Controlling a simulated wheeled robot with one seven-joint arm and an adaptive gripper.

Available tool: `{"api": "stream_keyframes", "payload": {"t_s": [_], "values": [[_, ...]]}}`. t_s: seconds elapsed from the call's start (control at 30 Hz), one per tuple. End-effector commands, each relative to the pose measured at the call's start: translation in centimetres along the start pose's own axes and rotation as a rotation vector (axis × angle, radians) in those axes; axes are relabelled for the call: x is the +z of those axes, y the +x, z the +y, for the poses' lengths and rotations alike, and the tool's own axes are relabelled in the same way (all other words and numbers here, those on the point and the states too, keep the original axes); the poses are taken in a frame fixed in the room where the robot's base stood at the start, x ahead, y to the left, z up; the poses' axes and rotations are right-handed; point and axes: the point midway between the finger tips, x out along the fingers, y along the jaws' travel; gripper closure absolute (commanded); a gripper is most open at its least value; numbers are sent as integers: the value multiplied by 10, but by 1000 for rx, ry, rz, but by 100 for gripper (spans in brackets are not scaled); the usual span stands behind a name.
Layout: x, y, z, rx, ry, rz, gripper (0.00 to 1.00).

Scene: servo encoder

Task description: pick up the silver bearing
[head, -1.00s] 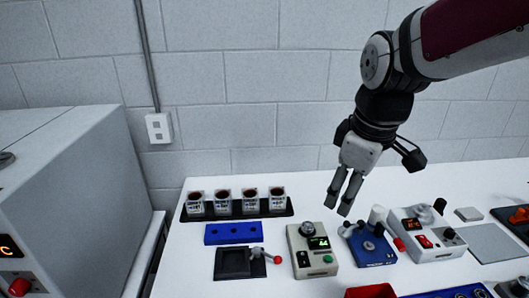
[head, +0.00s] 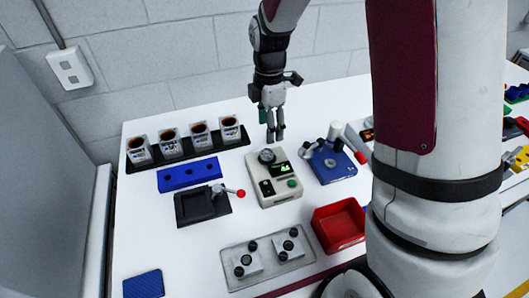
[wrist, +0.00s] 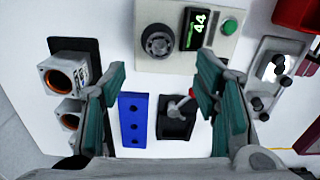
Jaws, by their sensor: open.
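No separate silver bearing is clearly seen. A round grey ringed part (head: 267,156) sits on the beige meter (head: 273,180) with a green-lit display; it may be the bearing, but I cannot tell. In the wrist view the round part (wrist: 158,41) shows beyond the fingers, left of the display reading 44. My gripper (head: 275,136) hangs fingers down, just behind the meter in the head view. In the wrist view my gripper (wrist: 161,70) has its fingers wide apart with nothing between them.
A blue three-hole block (head: 190,174), a black tray with a red-tipped lever (head: 193,206) and several cups in a dark rack (head: 233,131) are left. A blue device (head: 330,163), a red bin (head: 339,224) and a grey knobbed plate (head: 268,258) stand close by.

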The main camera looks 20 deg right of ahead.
Motion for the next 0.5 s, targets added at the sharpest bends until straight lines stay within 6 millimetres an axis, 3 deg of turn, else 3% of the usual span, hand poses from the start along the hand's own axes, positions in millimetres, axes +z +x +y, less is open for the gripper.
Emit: {"api": "stream_keyframes", "payload": {"t_s": [0.03,0.13,0.5], "values": [[0,13,2,-3,0,0,44],[0,28,2,-2,0,0,44],[-2,52,1,-2,0,0,44]]}}
